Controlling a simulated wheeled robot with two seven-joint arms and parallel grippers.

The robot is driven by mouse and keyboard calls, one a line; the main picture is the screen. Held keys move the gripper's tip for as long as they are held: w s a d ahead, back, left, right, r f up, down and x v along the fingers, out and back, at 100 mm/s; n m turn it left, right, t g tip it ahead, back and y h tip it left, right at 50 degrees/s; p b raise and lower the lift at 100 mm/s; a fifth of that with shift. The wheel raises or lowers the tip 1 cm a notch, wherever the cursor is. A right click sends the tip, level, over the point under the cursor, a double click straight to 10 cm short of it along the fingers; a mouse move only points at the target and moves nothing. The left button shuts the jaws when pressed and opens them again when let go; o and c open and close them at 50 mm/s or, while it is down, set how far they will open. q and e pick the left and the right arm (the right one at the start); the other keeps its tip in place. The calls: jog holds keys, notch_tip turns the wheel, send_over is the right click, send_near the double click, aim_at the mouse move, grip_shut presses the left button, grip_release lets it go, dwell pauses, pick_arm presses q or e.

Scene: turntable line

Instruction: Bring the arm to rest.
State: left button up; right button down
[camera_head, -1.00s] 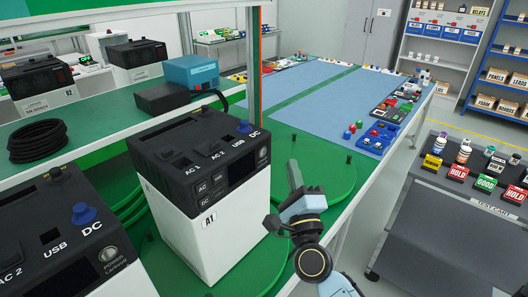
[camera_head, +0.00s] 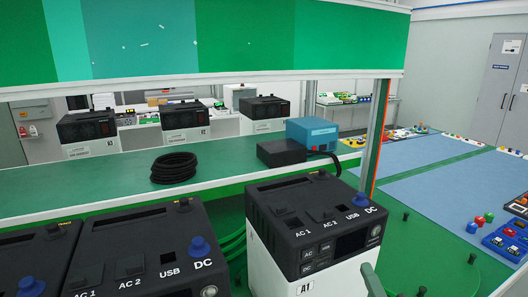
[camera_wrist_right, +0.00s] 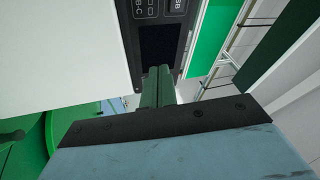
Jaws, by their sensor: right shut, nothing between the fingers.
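My right gripper (camera_head: 369,271) shows only as a narrow grey-green finger part at the bottom edge of the head view, in front of the white power station marked A1 (camera_head: 276,272). In the right wrist view the two fingers of my right gripper (camera_wrist_right: 158,75) are together with nothing between them. They point toward the dark front panel (camera_wrist_right: 160,45) of a white-bodied unit. I cannot tell whether they touch it. The rest of the right arm is out of the head view. My left gripper is not in view.
Other black-topped stations (camera_head: 150,250) stand at the lower left. A green shelf (camera_head: 115,190) behind holds a black cable coil (camera_head: 174,167) and a blue box (camera_head: 312,131). A blue mat (camera_head: 440,200) with small parts lies to the right. A shelf post (camera_head: 373,140) rises behind A1.

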jog(key=s+a+f+n+g+y, duration=0.3)
jog(key=s+a+f+n+g, duration=0.3)
jog(key=s+f+n+g, duration=0.35)
jog(key=s+d+f+n+g+h, duration=0.3)
jog(key=s+f+g, duration=0.1)
jog(key=s, duration=0.3)
jog(key=s+d+f+n+g+h, duration=0.2)
jog(key=s+d+f+n+g, duration=0.2)
jog(key=s+f, duration=0.15)
jog(key=s+f+g+b, duration=0.1)
jog(key=s+f+b, duration=0.2)
jog(key=f, duration=2.5)
jog(key=s+d+f+g+b, duration=0.1)
jog(key=s+d+f+b, duration=0.1)
jog(key=s+f, duration=1.4)
jog(key=shift+d+h, duration=0.3)
jog(key=c, duration=2.2)
grip_release()
